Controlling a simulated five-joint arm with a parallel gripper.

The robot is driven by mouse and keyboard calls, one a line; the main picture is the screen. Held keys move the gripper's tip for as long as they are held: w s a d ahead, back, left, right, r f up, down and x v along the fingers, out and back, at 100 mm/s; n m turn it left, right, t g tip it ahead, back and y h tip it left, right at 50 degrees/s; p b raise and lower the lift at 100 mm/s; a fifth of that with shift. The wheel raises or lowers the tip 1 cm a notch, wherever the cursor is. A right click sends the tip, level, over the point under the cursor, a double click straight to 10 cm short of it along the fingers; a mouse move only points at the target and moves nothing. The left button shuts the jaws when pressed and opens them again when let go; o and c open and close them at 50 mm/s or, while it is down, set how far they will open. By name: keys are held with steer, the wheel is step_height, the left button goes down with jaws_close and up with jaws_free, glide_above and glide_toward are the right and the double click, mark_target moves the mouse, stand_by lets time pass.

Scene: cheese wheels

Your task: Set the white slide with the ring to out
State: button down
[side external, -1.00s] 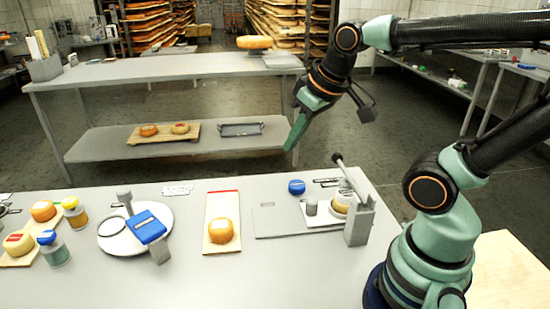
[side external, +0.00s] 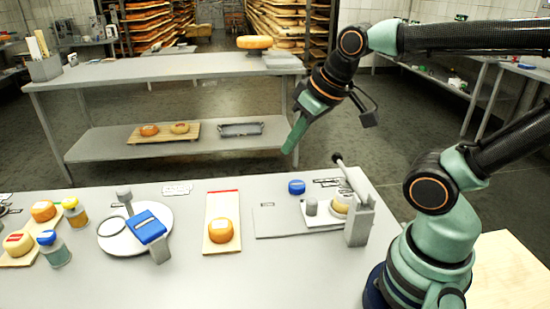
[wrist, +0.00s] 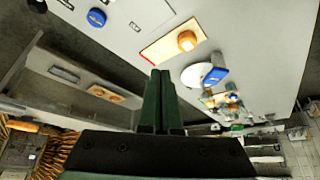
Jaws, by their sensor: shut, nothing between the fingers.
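The white slide (side external: 312,222) lies on a grey base plate (side external: 270,226) at the right of the near table in the side view. A grey post (side external: 311,206) stands on it, and a pale ring with a cheese (side external: 340,204) sits at its right, under a grey lever press (side external: 357,215). The press partly hides the ring, so its fit is unclear. My gripper (side external: 289,150) is shut and empty, in the air above and beyond the table's far edge, apart from the slide. In the wrist view my shut fingers (wrist: 158,78) point toward the table; I cannot make out the slide there.
A blue puck (side external: 297,187) lies behind the base plate; the wrist view shows it too (wrist: 97,17). An orange cheese (side external: 220,230) sits on a board to the left. A white disc (side external: 112,243) with a blue-topped grey device (side external: 149,226) stands farther left.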

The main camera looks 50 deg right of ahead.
steer(key=c, duration=1.5)
jaws_free()
steer(key=shift+c, duration=0.2)
steer(key=o, duration=1)
steer(key=shift+w+d+f, duration=0.1)
steer(key=shift+d+f, duration=0.15)
steer(key=shift+d, duration=0.05)
steer(key=shift+o, duration=0.2)
steer(key=m+g, duration=0.2)
steer(key=g, duration=0.4)
glide_toward(312, 200)
step_height(312, 200, down, 11)
steer(key=shift+f, duration=0.1)
steer(key=shift+c, duration=0.3)
jaws_close()
